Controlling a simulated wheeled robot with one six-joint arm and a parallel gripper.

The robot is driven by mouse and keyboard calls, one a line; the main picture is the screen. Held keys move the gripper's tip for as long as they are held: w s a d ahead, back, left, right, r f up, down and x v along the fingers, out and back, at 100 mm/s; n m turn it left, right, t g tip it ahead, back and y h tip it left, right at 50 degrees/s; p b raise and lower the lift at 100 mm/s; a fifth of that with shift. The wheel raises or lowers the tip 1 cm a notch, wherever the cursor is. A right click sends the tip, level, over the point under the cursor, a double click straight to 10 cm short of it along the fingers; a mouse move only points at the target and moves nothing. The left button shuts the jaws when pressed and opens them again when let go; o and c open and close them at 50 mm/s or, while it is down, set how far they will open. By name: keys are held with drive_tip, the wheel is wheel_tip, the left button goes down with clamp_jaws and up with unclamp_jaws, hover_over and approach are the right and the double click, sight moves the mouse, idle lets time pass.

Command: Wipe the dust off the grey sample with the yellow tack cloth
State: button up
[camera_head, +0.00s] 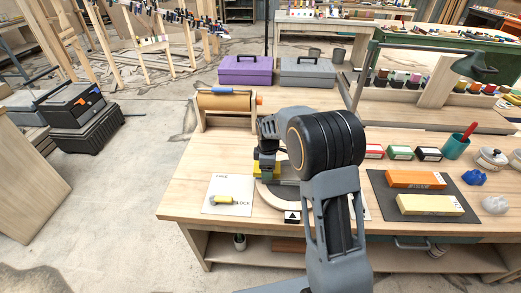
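My gripper (267,148) points down over the left part of the workbench, partly hidden behind my own arm. A yellow thing (264,170), perhaps the yellow tack cloth, shows right below it; I cannot tell whether the fingers hold it or only stand over it. A curved grey and pale wooden piece (267,195) shows beneath and in front of the yellow thing. It may hold the grey sample, but my arm hides most of it. Any dust is too small to see.
A paper roll (225,101) stands at the back left. A dark mat (387,203) with orange (415,179) and yellow (430,204) boxes lies right of my arm.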

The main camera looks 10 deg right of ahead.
drive_tip(key=shift+w+a, duration=0.2)
drive_tip(key=shift+a, duration=0.6)
drive_tip(key=shift+w+a+r+p, duration=0.1)
drive_tip(key=shift+a+r+p, duration=0.1)
drive_tip(key=shift+r+p, duration=0.15)
wheel_tip(320, 180, up, 2)
drive_tip(key=shift+d+r+p, duration=0.15)
drive_tip(key=shift+p, duration=0.4)
drive_tip(key=shift+r+p, duration=1.85)
drive_tip(key=shift+r, duration=0.7)
